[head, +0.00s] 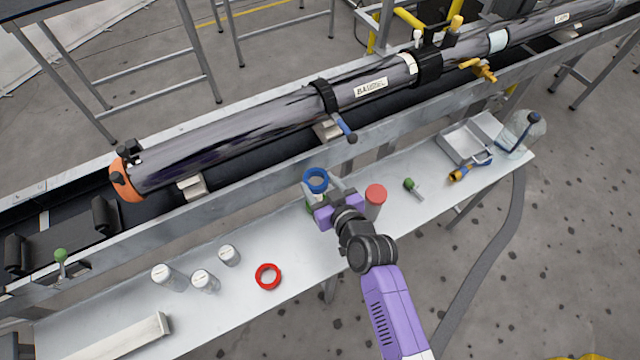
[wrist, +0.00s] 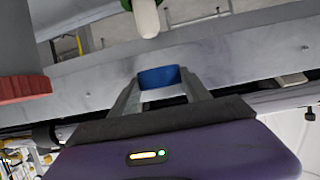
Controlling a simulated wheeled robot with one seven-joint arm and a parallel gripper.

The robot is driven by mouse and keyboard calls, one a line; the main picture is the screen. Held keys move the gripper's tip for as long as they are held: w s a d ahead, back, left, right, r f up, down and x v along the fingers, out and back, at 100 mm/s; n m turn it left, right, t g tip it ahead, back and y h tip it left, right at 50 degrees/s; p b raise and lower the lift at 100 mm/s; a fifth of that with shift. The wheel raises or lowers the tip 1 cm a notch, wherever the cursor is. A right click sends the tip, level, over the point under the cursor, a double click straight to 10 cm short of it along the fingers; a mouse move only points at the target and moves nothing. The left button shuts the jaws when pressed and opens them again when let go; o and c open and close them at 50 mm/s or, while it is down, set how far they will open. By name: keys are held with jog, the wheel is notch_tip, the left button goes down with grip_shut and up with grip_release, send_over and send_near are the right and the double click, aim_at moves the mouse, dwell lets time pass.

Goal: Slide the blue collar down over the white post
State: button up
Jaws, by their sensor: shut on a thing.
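The blue collar (head: 315,181) is a short open ring held between the fingertips of my gripper (head: 321,188), above the bench. It also shows in the wrist view (wrist: 159,76), with a finger on each side. The white post (wrist: 147,18) has a rounded tip and a green base (wrist: 127,4), partly cut off by the top edge. The wrist view looks upside down, so the collar appears above the post's tip, with a gap between them. In the head view the post is hidden behind the collar and gripper; a bit of green (head: 310,206) shows below.
A red-capped cylinder (head: 376,198) stands close right of my gripper. A green-knobbed peg (head: 412,187) lies farther right. A red ring (head: 268,277) and several grey cylinders (head: 205,282) are to the left. A large dark tube (head: 240,148) runs behind the bench.

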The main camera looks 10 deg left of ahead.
aim_at(320, 198)
jog(key=shift+f+b, duration=3.4)
jog(key=shift+b, duration=0.15)
jog(key=shift+f+b, duration=1.6)
jog(key=shift+b, duration=0.15)
jog(key=o, duration=1.5)
jog(key=shift+o, duration=0.2)
jog(key=shift+s+d, duration=0.1)
jog(key=v, duration=0.7)
jog(key=shift+s+d+r, duration=0.15)
jog(key=shift+s, duration=0.1)
